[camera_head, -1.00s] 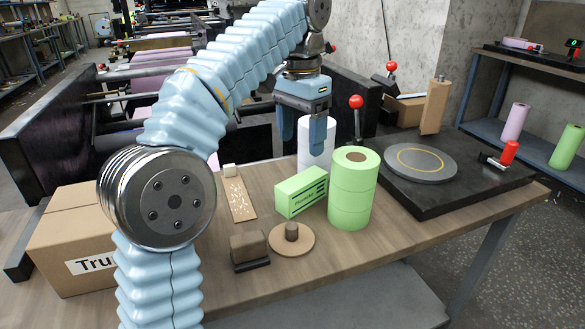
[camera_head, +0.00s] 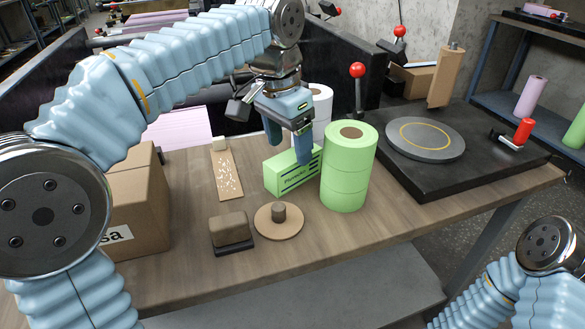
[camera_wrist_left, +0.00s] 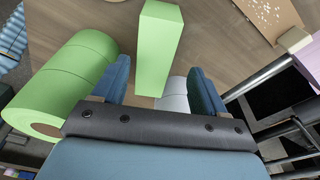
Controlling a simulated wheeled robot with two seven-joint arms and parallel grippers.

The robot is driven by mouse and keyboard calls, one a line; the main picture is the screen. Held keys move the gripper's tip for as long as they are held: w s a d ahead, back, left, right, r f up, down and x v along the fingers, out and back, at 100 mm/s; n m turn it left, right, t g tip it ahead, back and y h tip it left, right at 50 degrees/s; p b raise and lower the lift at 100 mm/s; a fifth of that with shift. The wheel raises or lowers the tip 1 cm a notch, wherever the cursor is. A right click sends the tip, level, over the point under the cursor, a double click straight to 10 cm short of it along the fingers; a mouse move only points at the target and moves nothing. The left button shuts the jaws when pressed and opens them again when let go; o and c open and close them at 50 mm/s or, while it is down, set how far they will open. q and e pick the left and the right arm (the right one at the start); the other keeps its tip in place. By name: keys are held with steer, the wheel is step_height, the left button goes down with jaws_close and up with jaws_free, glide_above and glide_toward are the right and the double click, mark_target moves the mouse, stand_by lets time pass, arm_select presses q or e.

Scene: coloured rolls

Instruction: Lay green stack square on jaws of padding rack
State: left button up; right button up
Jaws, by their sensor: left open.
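I cannot tell which of the two is the green stack. My left gripper (camera_head: 289,152) is open, pointing down over the block. In the left wrist view the block lies in line with the gap between the fingers (camera_wrist_left: 160,88), with the rolls outside the left finger. A black base (camera_head: 440,190) with a grey disc stands at right; I cannot tell whether it is the padding rack.
A brown block (camera_head: 231,230) and a round wooden disc with a peg (camera_head: 279,221) lie in front. A cardboard box (camera_head: 140,205) stands at left, a speckled strip (camera_head: 227,175) behind. White rolls (camera_head: 320,105) stand behind the green rolls. My right arm enters at lower right.

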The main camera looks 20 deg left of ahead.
mark_target(293, 155)
arm_select(q)
steer(key=f, duration=0.2)
steer(key=d+f, duration=0.1)
steer(key=f, duration=0.2)
steer(key=shift+w+f+b, duration=0.1)
steer(key=shift+f+b, duration=0.15)
steer(key=shift+b, duration=0.05)
steer(key=shift+r, duration=0.1)
steer(key=c, duration=1.3)
